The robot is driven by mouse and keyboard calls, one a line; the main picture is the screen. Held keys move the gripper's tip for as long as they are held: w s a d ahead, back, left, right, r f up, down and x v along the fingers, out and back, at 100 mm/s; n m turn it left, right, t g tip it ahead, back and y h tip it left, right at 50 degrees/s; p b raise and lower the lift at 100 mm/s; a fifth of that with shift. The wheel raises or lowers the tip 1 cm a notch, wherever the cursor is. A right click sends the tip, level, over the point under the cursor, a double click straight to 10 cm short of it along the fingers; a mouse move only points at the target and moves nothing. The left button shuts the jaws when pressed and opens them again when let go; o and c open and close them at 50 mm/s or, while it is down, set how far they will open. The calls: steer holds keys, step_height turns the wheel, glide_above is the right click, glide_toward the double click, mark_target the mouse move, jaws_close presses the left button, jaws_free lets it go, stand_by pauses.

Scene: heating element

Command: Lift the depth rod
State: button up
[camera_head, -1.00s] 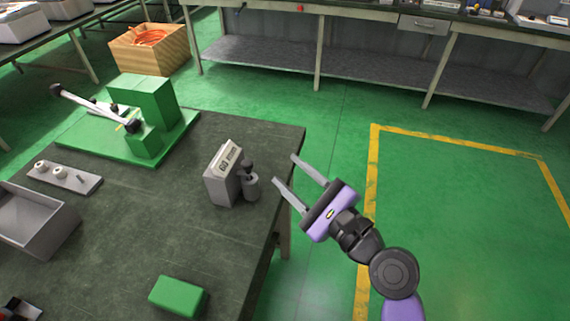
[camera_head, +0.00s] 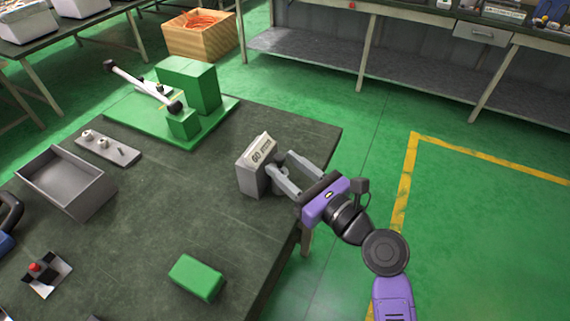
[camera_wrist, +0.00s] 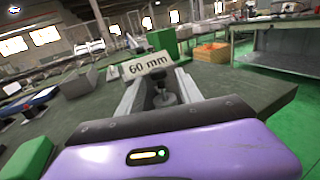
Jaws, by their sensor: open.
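The depth rod (camera_wrist: 162,97) shows in the wrist view as a small dark grey upright piece with a wider knob on top and a round lower part. It stands beside a grey block (camera_head: 252,178) whose white plate (camera_wrist: 150,66) reads 60 mm. My gripper (camera_head: 277,169) is open, with one finger on each side of the rod. In the wrist view a gap shows between the rod and both fingers. In the head view my fingers mostly hide the rod, and their tips are close to the block.
The dark green table's right edge (camera_head: 293,232) runs beneath my gripper. A green block (camera_head: 195,277) lies near the front. A green fixture with a lever (camera_head: 188,88), a grey tray (camera_head: 68,185) and a plate with pegs (camera_head: 107,148) stand left. The table between is clear.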

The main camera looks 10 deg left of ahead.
steer(key=shift+w+a, duration=0.2)
steer(key=shift+a, duration=0.1)
jaws_close()
stand_by(1.3)
